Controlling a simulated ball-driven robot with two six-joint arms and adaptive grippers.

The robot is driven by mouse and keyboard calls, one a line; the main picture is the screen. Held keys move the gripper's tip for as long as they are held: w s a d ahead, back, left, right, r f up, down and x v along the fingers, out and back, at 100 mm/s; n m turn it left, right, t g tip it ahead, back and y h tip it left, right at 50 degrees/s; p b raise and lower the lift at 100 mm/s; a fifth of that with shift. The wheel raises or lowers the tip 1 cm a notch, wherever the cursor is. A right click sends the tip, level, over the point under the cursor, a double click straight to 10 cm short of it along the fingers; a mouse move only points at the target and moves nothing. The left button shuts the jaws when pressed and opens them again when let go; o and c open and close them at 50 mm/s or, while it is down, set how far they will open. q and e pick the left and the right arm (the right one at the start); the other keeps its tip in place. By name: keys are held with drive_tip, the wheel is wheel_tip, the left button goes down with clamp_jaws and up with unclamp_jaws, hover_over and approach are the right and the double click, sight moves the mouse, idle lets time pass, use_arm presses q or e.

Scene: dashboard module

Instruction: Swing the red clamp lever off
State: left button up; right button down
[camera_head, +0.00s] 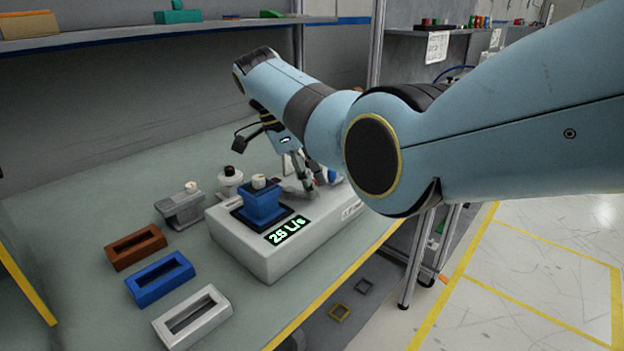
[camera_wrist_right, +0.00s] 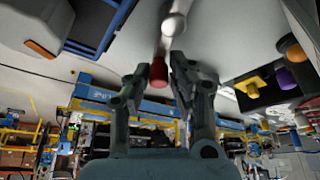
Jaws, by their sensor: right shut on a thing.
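The red clamp lever (camera_wrist_right: 159,72) shows in the right wrist view as a pale rod with a red end. The red end sits between the fingers of my right gripper (camera_wrist_right: 160,75), which is shut on it. In the head view my right gripper (camera_head: 306,184) reaches down to the top of the light grey dashboard module (camera_head: 285,262), towards its far right part. My arm and fingers hide most of the lever there. The module has a lit display (camera_head: 288,230) and a blue block (camera_head: 263,204) on top. My left gripper is not in view.
Brown (camera_head: 136,247), blue (camera_head: 160,280) and white (camera_head: 193,317) hollow frames lie on the bench left of the module. A grey holder (camera_head: 180,207) and a white bottle (camera_head: 230,183) stand behind them. The yellow-striped bench edge runs close in front of the module.

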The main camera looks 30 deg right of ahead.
drive_tip(key=shift+s+a+f+m+g+y+b, duration=0.15)
drive_tip(key=shift+a+m+g, duration=0.1)
drive_tip(key=shift+m, duration=0.45)
drive_tip(key=shift+s+a+r+m+g+y+b, duration=0.1)
drive_tip(key=shift+s+a+m+g+y+b, duration=0.15)
drive_tip(key=shift+m, duration=0.45)
drive_tip(key=shift+s+a+f+m+g+y+b, duration=0.1)
drive_tip(key=shift+a+m+g, duration=0.15)
drive_tip(key=shift+m, duration=0.45)
drive_tip(key=shift+a, duration=0.1)
drive_tip(key=c, duration=1.2)
unclamp_jaws()
drive_tip(key=shift+a, duration=0.1)
drive_tip(key=shift+w+r, duration=0.1)
drive_tip(key=shift+r, duration=0.15)
drive_tip(key=v, duration=1.1)
drive_tip(key=shift+r, duration=0.35)
